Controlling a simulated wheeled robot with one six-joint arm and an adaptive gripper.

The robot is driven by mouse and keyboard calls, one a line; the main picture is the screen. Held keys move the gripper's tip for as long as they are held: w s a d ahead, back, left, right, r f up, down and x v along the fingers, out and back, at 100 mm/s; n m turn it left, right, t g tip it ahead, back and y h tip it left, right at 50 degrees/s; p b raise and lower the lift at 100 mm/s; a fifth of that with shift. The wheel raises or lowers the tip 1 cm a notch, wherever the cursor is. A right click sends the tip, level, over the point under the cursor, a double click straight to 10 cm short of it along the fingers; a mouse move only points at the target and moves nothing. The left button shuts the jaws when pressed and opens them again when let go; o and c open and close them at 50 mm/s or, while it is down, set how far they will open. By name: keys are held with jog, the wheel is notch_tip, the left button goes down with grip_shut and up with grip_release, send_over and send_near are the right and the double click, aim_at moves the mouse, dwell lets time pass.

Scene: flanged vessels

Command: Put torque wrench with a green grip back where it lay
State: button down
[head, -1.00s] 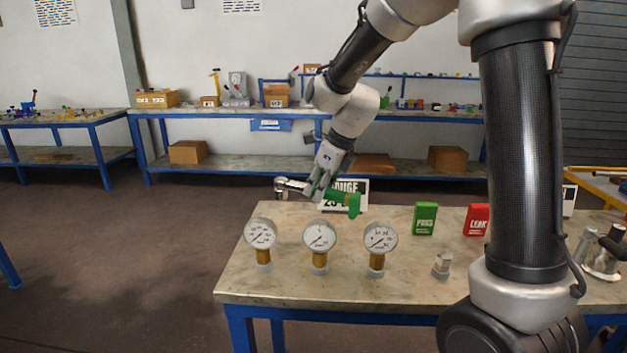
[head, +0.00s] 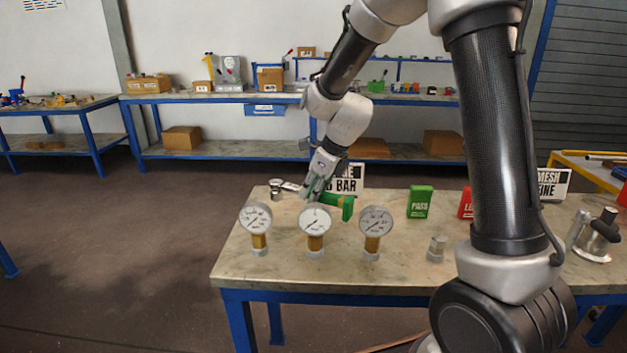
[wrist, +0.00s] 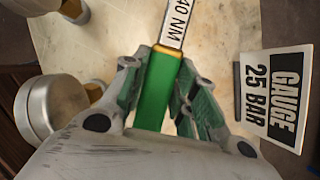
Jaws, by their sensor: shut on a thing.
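The torque wrench has a green grip (head: 338,202) and a metal shaft with a square-drive head at its left end. My gripper (head: 314,190) is shut on it, above the back part of the table behind the gauges. In the wrist view the green grip (wrist: 158,90) lies between the fingers of my gripper (wrist: 158,95), and a label reading "40 NM" shows on the shaft. The wrench lies roughly level. I cannot tell whether it touches the tabletop (head: 290,275).
Three dial gauges on brass stems, including the middle gauge (head: 314,221), stand in front of the wrench. A "GAUGE 25 BAR" sign (wrist: 276,97) stands close behind it. A green block (head: 420,202), a red block (head: 466,204) and a metal fitting (head: 437,248) are to the right.

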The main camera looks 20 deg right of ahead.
jog(key=shift+f, duration=3.15)
jog(key=c, duration=1.1)
grip_release()
jog(key=shift+o, duration=0.2)
jog(key=v, duration=1.2)
jog(key=s+d+r+n+h, duration=0.1)
jog(key=s+d+r+n, duration=0.2)
jog(key=s+n, duration=0.5)
jog(key=s+d+r+n+h, duration=0.1)
jog(key=s+d+r+n, duration=0.2)
jog(key=s+d+n, duration=0.3)
jog(key=s+d+r+n+t+h, duration=0.1)
jog(key=s+d+r+n, duration=0.3)
jog(key=s+n, duration=0.8)
jog(key=shift+d+n, duration=0.3)
